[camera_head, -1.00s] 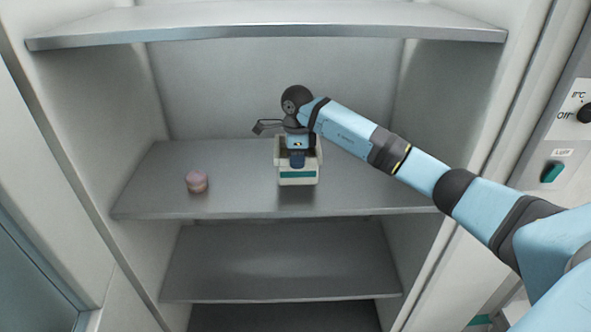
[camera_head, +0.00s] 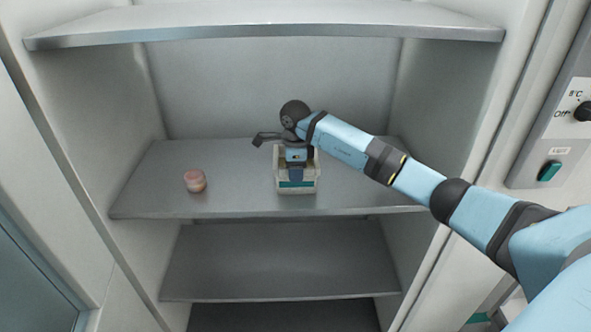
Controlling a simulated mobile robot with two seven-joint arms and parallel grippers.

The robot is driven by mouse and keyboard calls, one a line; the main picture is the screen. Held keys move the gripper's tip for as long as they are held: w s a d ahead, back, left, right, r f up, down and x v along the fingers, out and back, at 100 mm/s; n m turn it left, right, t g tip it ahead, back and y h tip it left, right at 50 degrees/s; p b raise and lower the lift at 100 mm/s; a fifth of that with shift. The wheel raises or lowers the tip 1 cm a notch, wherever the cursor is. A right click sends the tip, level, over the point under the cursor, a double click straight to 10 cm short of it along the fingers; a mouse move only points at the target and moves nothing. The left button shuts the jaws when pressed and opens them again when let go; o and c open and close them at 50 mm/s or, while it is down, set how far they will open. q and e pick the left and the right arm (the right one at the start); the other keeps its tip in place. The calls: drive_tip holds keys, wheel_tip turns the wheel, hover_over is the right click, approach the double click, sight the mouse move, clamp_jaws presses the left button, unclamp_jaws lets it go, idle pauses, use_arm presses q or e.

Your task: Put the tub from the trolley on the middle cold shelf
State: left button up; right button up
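The tub (camera_head: 284,185) is a small cream, open-topped box with a teal band on its front. It is upright at the middle cold shelf (camera_head: 240,200), left of that shelf's right end. My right gripper (camera_head: 296,173) reaches in from the right and points down at the tub, with a dark finger against its front wall. It appears shut on that wall; the other finger is hidden. The tub's base is very near or on the shelf; I cannot tell if it touches. My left gripper is not in view.
A small round pink pot (camera_head: 195,181) stands on the middle shelf to the left of the tub, with clear space between. A top shelf (camera_head: 270,28) hangs above and an empty lower shelf (camera_head: 280,265) lies below. A control panel (camera_head: 550,135) is at right.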

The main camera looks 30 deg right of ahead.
wheel_tip(320, 180, up, 12)
drive_tip(key=s+a+f+y, duration=0.4)
drive_tip(key=a+f+y, duration=0.45)
drive_tip(key=a, duration=0.65)
drive_tip(key=s+a+f+m+t+y, duration=0.2)
drive_tip(key=s+a+m+y, duration=0.3)
drive_tip(key=a, duration=0.2)
drive_tip(key=s+a+f+m+t+y, duration=0.2)
drive_tip(key=s+a+m+y, duration=0.25)
drive_tip(key=a, duration=0.25)
drive_tip(key=s+d+f+m+t+h, duration=0.3)
drive_tip(key=s+f+m+h, duration=0.4)
drive_tip(key=m, duration=1)
drive_tip(key=s+d+f+m+t+h, duration=0.3)
drive_tip(key=s+d+f+m+h, duration=0.2)
drive_tip(key=s+f+m, duration=0.8)
drive_tip(key=f+m+h, duration=0.2)
drive_tip(key=m, duration=0.3)
drive_tip(key=shift+m+t+h+b, duration=0.35)
drive_tip(key=shift+t+h, duration=0.05)
